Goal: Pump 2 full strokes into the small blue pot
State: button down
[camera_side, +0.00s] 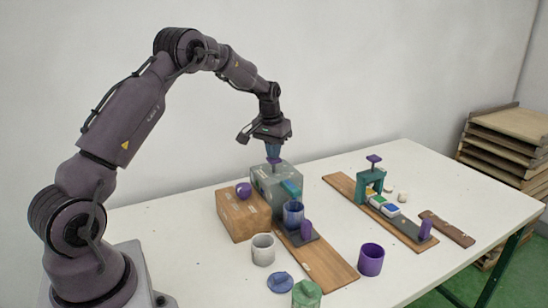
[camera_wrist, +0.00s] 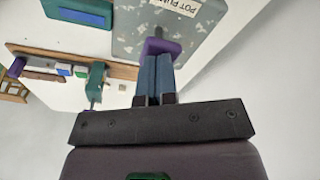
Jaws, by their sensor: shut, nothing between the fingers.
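The pot pump is a grey speckled box (camera_side: 262,180) with a purple knob (camera_side: 274,161) on top; the box (camera_wrist: 190,22) and knob (camera_wrist: 163,47) also show in the wrist view. A teal-blue spout (camera_side: 291,188) sticks out of its front. The small blue pot (camera_side: 293,214) stands upright in front of the box, below the spout, on a dark slide with a purple handle (camera_side: 307,230). My gripper (camera_side: 273,155) is shut and empty, pointing down with its fingertips right at the knob's top; in the wrist view the fingers (camera_wrist: 156,62) meet the knob. I cannot tell whether they touch.
A wooden box (camera_side: 238,217) with a purple ball stands left of the pump. A white pot (camera_side: 263,250), purple pot (camera_side: 370,260), blue lid (camera_side: 280,283) and green pot (camera_side: 306,295) are in front. A teal press (camera_side: 370,184) stands on another board at right.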

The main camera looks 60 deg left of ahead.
jog(key=shift+f, duration=1.5)
jog(key=shift+r, duration=2.55)
jog(key=shift+r, duration=2.5)
jog(key=shift+f, duration=0.1)
jog(key=s+d+r+m+t, duration=0.1)
jog(key=s+d+r+m, duration=0.1)
jog(key=s+d, duration=0.6)
jog(key=s+d+r+m+t, duration=0.1)
jog(key=s+d+r, duration=0.3)
jog(key=s+d, duration=0.5)
jog(key=s+d+r+m+t, duration=0.2)
jog(key=s+d+r+m, duration=0.1)
jog(key=s+d, duration=0.5)
jog(key=d+r, duration=0.1)
jog(key=d, duration=0.2)
jog(key=shift+s+h, duration=0.4)
